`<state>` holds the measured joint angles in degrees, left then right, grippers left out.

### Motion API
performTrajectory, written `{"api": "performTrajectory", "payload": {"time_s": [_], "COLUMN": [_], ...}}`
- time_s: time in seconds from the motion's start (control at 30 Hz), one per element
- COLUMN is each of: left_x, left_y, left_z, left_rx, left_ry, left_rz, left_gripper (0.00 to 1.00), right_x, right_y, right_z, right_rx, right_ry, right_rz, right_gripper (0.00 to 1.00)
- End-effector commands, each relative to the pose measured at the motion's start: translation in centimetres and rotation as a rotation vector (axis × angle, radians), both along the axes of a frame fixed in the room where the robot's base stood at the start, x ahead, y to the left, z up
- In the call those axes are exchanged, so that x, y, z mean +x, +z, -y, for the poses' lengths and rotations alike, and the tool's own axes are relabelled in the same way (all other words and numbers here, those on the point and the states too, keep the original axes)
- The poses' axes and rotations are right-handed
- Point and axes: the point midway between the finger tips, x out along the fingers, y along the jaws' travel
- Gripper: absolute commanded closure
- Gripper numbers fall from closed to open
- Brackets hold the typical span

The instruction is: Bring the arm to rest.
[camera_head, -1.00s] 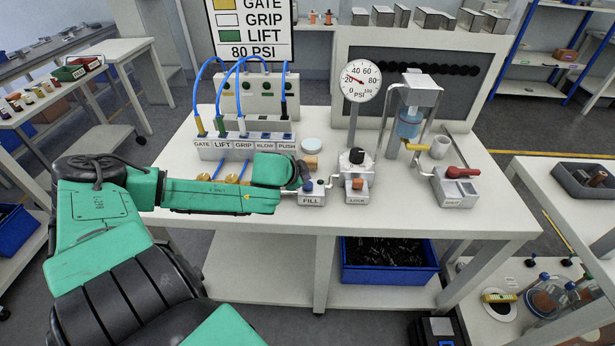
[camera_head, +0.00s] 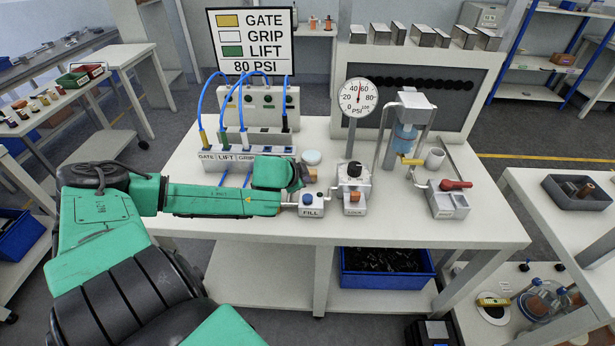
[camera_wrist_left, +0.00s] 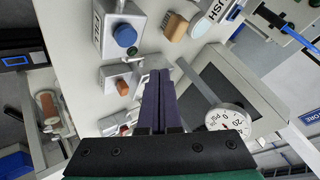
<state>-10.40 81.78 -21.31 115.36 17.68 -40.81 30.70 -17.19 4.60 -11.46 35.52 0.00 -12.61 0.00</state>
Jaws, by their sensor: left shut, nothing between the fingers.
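My left arm reaches in from the left, over the front of the white workbench (camera_head: 450,240). My left gripper (camera_head: 305,174) is just above and behind the FILL box (camera_head: 311,211) with its blue button (camera_head: 307,199). In the left wrist view the dark fingers (camera_wrist_left: 160,82) are together and empty, apart from the blue button (camera_wrist_left: 125,35). The round PSI gauge (camera_head: 358,97) has its needle near upright, around the middle of the scale. My right gripper is not in view.
A LOCK box (camera_head: 355,190) with a black knob stands right of the FILL box. A red-handled box (camera_head: 447,201) stands farther right. The bench's front right is clear.

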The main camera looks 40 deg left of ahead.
Motion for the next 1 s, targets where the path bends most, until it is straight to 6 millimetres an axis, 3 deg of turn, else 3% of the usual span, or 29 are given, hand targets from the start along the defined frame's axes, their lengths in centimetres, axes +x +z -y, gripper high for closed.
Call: {"api": "performTrajectory", "payload": {"time_s": [0.67,0.77,0.9,1.0], "left_x": [-0.2,-1.3,-5.2,-8.3], "left_y": [-0.3,-2.2,-5.8,-6.9], "left_z": [0.3,2.5,8.6,11.9], "left_rx": [-0.005,-0.041,-0.139,-0.202], "left_ry": [0.000,0.000,0.027,0.070], "left_rz": [-0.005,-0.030,-0.109,-0.169], "left_gripper": [1.00,1.00,1.00,1.00], "right_x": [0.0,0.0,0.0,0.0], "right_y": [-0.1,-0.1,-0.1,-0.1], "right_z": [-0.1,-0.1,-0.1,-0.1], "right_rx": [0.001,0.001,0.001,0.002], "right_ry": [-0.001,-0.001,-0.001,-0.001], "right_rz": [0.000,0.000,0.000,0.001], "right_gripper": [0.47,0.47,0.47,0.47]}}
